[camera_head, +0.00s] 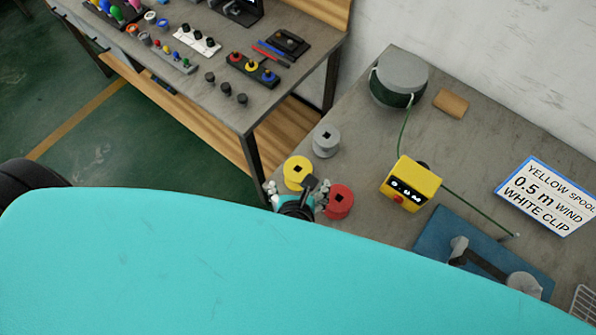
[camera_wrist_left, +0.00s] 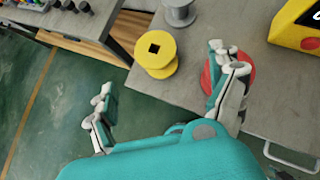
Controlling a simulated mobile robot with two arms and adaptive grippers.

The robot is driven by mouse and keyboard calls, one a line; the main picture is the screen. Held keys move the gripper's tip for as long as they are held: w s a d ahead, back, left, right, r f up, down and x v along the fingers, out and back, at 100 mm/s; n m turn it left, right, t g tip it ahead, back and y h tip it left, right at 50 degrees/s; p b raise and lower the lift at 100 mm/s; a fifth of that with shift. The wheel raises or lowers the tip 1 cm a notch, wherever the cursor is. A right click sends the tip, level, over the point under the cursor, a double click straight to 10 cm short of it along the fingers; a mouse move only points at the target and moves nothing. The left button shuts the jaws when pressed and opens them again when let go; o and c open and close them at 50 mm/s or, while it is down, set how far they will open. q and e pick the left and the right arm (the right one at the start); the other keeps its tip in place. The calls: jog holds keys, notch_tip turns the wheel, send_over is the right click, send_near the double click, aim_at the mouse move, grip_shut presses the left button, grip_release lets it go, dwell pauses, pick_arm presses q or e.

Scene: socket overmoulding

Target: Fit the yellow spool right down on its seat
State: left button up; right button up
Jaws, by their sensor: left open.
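The yellow spool (camera_head: 297,171) lies flat near the table's left edge, its square hole facing up. It also shows in the left wrist view (camera_wrist_left: 158,50). My left gripper (camera_head: 297,193) is open and empty beside it on the near side; in the wrist view its fingers (camera_wrist_left: 163,75) are spread wide, with the spool beyond them. One finger partly covers the red spool (camera_head: 341,203). A blue base plate (camera_head: 432,237) bears a grey post (camera_head: 458,247), a dark bar and a grey round part (camera_head: 523,284). I cannot tell which part is the seat. My right gripper is out of view.
A grey spool (camera_head: 326,140) stands behind the yellow one. A yellow box (camera_head: 410,183) with a display stands right of the red spool. A green cord runs from a grey-topped drum (camera_head: 402,74) past the box. A sign (camera_head: 546,197) reads yellow spool, 0.5 m wind, white clip.

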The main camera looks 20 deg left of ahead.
aim_at(297, 176)
pick_arm(q)
jog(key=x, duration=1)
jog(key=p+x, duration=0.1)
jog(key=x, duration=0.1)
jog(key=shift+s+a+f, duration=0.1)
jog(key=shift+a+f, duration=0.25)
jog(key=shift+f, duration=0.15)
jog(key=shift+c, duration=0.2)
jog(key=c, duration=1.2)
